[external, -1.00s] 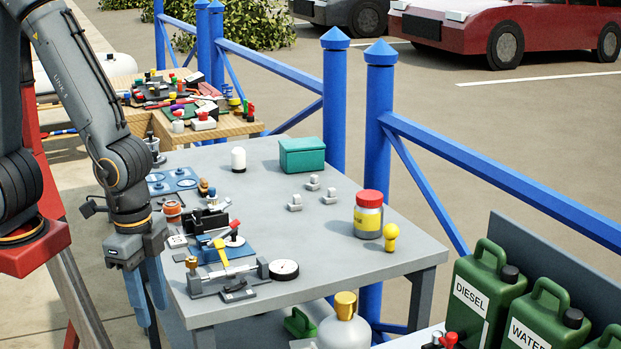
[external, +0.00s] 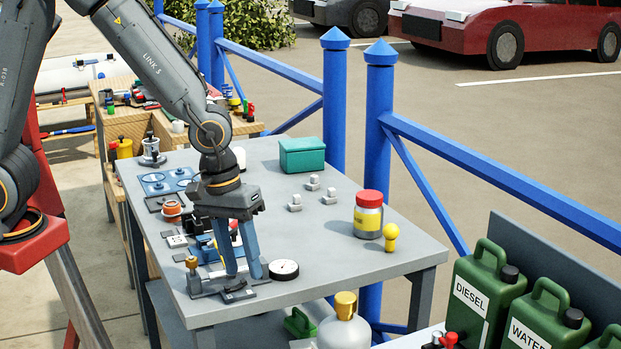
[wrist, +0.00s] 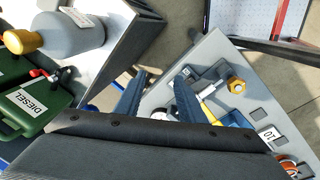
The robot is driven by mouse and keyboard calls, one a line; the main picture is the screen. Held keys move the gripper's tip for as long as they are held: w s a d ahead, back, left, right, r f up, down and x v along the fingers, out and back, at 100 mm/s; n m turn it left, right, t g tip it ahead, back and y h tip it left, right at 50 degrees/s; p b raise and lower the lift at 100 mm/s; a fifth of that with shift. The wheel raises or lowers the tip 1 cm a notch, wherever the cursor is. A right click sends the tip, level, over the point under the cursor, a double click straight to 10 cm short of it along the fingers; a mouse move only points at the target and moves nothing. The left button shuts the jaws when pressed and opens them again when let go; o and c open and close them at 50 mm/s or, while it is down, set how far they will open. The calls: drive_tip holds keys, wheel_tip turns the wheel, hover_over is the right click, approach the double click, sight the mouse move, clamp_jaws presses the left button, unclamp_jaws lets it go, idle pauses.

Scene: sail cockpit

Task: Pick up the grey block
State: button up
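My gripper (external: 243,272) is over the front part of the grey table (external: 330,270), pointing down. Its two blue fingers are apart, with nothing seen between them; they also show apart in the wrist view (wrist: 157,82). A small dark grey block (external: 238,294) lies on the table just below and in front of the fingertips. Three small light grey pieces (external: 295,203) (external: 312,183) (external: 330,196) stand farther back on the table, right of my gripper. I cannot tell which of these is the grey block. My fingers partly hide the grey-and-yellow lever tool (external: 205,284).
A round dial gauge (external: 284,269) lies close to the right finger. A gas bottle (external: 345,330) stands in front. Blue posts (external: 380,120) line the far edge.

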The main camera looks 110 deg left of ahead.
drive_tip(key=w+a+n, duration=0.1)
drive_tip(key=a+n, duration=0.7)
drive_tip(key=a, duration=0.3)
drive_tip(key=n+t+y+p, duration=0.1)
drive_tip(key=n+y, duration=0.2)
drive_tip(key=n, duration=1.8)
approach(295, 196)
drive_tip(key=f, duration=0.1)
drive_tip(key=shift+p+x, duration=1.4)
drive_tip(key=shift+x, duration=2.35)
drive_tip(key=shift+a, duration=0.1)
clamp_jaws()
